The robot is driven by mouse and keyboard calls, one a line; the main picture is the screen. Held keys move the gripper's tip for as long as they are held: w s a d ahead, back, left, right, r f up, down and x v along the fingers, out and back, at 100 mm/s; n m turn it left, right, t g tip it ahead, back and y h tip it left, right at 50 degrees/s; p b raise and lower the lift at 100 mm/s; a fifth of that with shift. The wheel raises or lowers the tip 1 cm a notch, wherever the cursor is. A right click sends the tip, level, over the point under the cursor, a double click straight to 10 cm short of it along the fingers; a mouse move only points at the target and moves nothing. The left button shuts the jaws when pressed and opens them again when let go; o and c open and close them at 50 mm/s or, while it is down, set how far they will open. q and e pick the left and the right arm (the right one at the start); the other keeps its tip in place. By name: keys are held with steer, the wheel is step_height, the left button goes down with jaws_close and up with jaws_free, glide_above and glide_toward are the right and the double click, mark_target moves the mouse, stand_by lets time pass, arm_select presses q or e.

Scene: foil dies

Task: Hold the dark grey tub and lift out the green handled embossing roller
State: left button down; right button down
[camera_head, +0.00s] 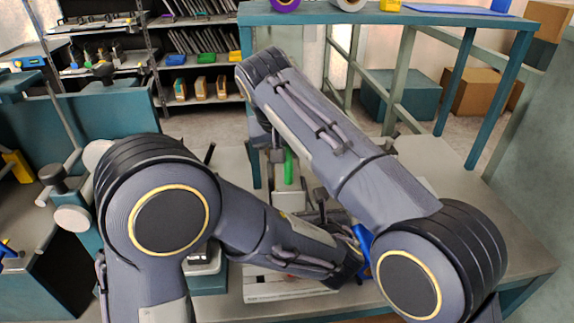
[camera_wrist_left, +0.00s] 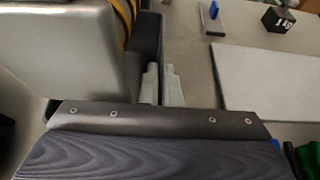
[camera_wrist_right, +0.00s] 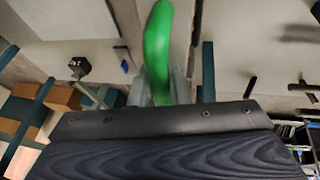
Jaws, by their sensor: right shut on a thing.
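The green handle (camera_head: 288,167) of the embossing roller stands upright near the middle of the bench in the head view. My right gripper (camera_wrist_right: 160,88) is shut on this green handle, which also shows between its fingers in the right wrist view (camera_wrist_right: 158,45). The roller's lower part is hidden. My left gripper (camera_wrist_left: 161,88) has its fingers close together beside a dark grey wall (camera_wrist_left: 148,50), which seems to be the tub. I cannot tell whether the wall is between them. In the head view my arms cover most of the tub's area.
A pale flat panel (camera_wrist_left: 270,80) lies on the bench in the left wrist view, with a small dark block (camera_wrist_left: 278,20) and a blue piece (camera_wrist_left: 213,10) beyond. Shelves with bins (camera_head: 205,60) are farther back.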

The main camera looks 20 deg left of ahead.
stand_by(0.4)
arm_select(q)
steer(key=c, duration=1.6)
jaws_free()
steer(key=shift+o, duration=0.2)
